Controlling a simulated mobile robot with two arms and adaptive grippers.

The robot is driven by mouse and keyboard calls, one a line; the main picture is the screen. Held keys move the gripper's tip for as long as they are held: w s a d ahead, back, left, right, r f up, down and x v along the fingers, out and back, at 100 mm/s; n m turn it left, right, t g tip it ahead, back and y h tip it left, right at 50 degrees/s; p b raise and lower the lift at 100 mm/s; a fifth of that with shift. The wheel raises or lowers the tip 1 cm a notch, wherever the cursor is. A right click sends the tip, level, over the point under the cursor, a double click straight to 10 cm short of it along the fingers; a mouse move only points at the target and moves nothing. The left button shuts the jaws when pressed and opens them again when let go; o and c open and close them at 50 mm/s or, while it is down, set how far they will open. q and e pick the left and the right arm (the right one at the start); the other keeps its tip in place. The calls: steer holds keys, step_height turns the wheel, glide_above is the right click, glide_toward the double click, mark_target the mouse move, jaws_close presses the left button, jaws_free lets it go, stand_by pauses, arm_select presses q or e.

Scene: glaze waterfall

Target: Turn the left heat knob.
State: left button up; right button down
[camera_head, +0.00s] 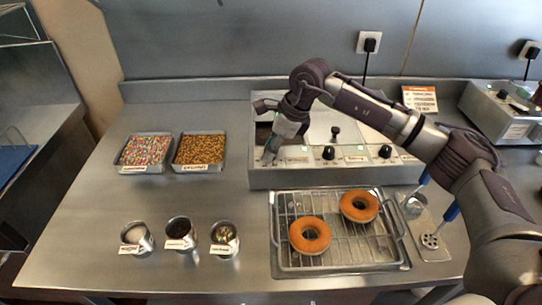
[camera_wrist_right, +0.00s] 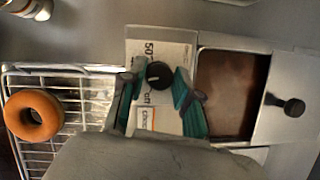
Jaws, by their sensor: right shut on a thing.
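The left heat knob (camera_wrist_right: 158,75) is black and round, on a pale dial plate marked "50" and "off" in the right wrist view. My right gripper (camera_head: 270,157) is at the left end of the glaze unit's front panel (camera_head: 300,178) in the head view. Its teal fingers (camera_wrist_right: 158,95) sit on both sides of the knob and are shut on it. In the head view the gripper hides this knob. Two other black knobs, the middle one (camera_head: 328,153) and the right one (camera_head: 385,151), are on the same panel. My left gripper is not in view.
A wire rack (camera_head: 345,240) with two doughnuts (camera_head: 310,251) lies in front of the unit. A brown well (camera_wrist_right: 230,92) is beside the knob, with a black-knobbed lid (camera_wrist_right: 268,125). Sprinkle trays (camera_head: 146,169) and several small cups (camera_head: 180,248) stand left.

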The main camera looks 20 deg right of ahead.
steer(key=n+g+b, duration=0.1)
steer(key=n, duration=0.1)
steer(key=shift+w+f+n+b, duration=0.1)
steer(key=shift+f+n+b, duration=0.05)
steer(key=shift+n+b, duration=0.25)
steer(key=n+g+b, duration=0.1)
steer(key=n, duration=0.1)
steer(key=shift+n+y, duration=0.3)
steer(key=shift+n, duration=0.1)
steer(key=n+g+b, duration=0.1)
steer(key=n, duration=0.1)
steer(key=shift+w+n, duration=0.1)
steer(key=shift+n, duration=0.2)
steer(key=shift+n+g+h+b, duration=0.4)
steer(key=shift+n+g, duration=0.2)
steer(key=shift+n, duration=0.9)
steer(key=c, duration=0.8)
jaws_free()
steer(key=shift+c, duration=0.2)
